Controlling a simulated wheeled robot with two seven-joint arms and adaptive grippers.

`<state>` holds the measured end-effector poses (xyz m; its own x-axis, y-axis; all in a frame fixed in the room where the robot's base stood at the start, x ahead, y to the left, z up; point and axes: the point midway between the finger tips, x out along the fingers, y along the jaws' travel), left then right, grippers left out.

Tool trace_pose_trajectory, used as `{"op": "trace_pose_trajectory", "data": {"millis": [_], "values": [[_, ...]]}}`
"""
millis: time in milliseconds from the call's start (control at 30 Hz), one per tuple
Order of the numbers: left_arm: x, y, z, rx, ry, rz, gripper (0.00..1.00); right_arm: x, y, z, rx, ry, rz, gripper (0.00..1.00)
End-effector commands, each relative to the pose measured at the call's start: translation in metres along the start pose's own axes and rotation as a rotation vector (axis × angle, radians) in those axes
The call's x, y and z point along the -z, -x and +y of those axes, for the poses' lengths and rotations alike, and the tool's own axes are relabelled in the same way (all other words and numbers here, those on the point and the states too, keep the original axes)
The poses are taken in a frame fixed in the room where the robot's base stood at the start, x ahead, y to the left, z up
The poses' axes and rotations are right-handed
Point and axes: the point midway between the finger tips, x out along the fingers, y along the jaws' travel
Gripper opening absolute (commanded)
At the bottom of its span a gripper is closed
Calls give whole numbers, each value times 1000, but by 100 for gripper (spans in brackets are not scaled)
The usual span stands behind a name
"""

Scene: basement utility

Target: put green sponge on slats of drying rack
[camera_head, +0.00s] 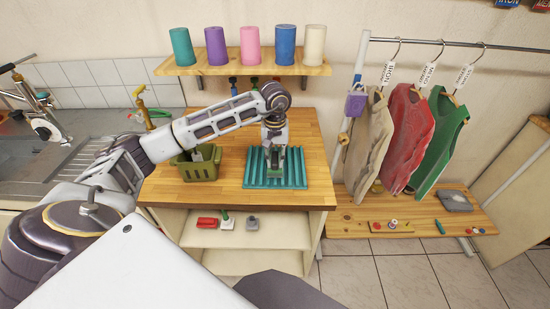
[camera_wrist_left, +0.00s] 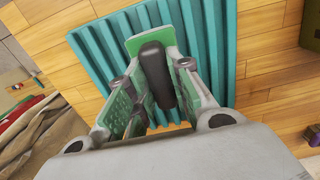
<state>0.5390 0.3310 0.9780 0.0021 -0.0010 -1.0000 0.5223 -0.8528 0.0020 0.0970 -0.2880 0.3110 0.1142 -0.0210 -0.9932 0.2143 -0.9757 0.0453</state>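The teal slatted drying rack (camera_head: 298,168) lies flat on the wooden counter; its ridges also fill the top of the left wrist view (camera_wrist_left: 98,52). My left gripper (camera_head: 274,158) points down over the middle of the rack. In the left wrist view, its green-padded fingers (camera_wrist_left: 158,75) stand close on both sides of a dark grip on the green sponge (camera_wrist_left: 136,45). The sponge is over the slats, largely hidden by the gripper; I cannot tell whether it touches them. My right gripper is not in view.
A green basket (camera_head: 199,170) stands left of the rack on the wooden counter (camera_head: 231,190). A shelf with several colored cups (camera_head: 216,45) hangs above. Small items, including a red one (camera_head: 207,222), lie on the lower shelf. Clothes hang at right, a sink is at left.

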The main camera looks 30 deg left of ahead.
Motion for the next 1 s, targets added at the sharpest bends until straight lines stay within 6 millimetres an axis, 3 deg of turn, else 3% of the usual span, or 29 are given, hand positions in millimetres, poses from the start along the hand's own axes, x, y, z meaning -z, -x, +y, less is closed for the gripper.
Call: {"op": "trace_pose_trajectory", "data": {"millis": [33,167,700,1000], "values": [[0,0,0,0,0,0,27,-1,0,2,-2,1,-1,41],[0,0,0,0,0,0,42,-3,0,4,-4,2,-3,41],[0,4,0,0,0,0,42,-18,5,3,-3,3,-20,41],[1,32,0,-2,0,2,42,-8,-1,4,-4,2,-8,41]]}}
